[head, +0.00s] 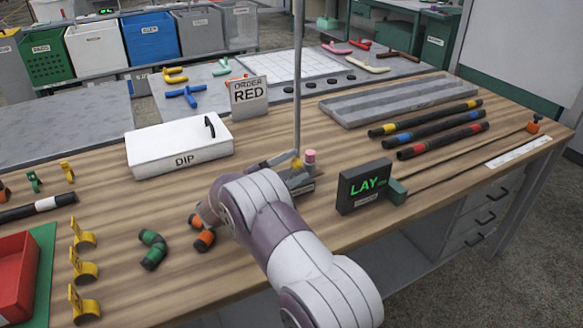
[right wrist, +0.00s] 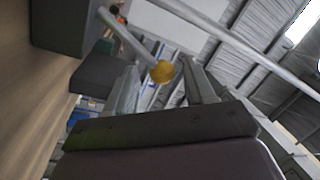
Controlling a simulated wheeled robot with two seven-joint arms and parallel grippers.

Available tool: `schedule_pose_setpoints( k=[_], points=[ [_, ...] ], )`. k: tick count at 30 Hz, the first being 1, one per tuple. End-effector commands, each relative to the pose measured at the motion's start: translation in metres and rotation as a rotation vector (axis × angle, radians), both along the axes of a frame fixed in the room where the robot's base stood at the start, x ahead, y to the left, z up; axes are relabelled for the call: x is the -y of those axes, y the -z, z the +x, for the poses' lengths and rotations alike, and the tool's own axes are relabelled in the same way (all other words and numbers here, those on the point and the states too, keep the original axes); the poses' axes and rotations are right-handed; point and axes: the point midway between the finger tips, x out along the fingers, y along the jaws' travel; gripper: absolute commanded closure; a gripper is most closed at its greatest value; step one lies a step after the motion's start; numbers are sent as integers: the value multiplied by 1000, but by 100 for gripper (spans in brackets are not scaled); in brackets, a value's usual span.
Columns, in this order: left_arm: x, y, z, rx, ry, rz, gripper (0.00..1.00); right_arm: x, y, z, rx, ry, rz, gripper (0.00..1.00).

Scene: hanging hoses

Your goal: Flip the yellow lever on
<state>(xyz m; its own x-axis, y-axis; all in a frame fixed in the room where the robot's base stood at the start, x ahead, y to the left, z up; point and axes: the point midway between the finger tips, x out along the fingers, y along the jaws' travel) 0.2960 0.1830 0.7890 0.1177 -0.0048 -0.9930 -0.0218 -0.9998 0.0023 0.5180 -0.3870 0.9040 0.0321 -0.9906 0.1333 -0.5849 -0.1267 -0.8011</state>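The yellow lever knob (head: 297,164) stands at a small dark grey box (head: 299,184) near the middle of the table. In the right wrist view the round yellow knob (right wrist: 162,72) sits at the end of a thin grey stem. My right gripper (head: 284,160) is at the box, partly hidden by my own arm. In the right wrist view its two fingers (right wrist: 163,82) are apart, with the knob between or just beyond their tips. I cannot tell whether a finger touches it. My left gripper is not in view.
A tall grey pole (head: 298,80) rises right beside the knob. A pink-topped cylinder (head: 310,157) stands close to its right. A black LAY display (head: 363,186) is further right, a white DIP box (head: 180,146) left. Orange and green hose pieces (head: 153,249) lie by my arm.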

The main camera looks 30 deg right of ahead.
Motion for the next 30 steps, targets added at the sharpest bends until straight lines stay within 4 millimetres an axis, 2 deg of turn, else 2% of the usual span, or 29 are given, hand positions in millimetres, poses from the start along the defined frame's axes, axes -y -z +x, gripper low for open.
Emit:
schedule_pose_setpoints(
  k=[4,12,15,30],
  points=[
    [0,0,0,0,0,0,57,-10,1,0,1,-2,-1,46],
    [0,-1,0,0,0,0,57,-63,9,-1,1,-3,0,46],
    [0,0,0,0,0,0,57,-73,10,-2,-1,-1,0,46],
    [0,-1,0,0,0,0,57,-75,10,-2,0,0,0,46]
  ],
)
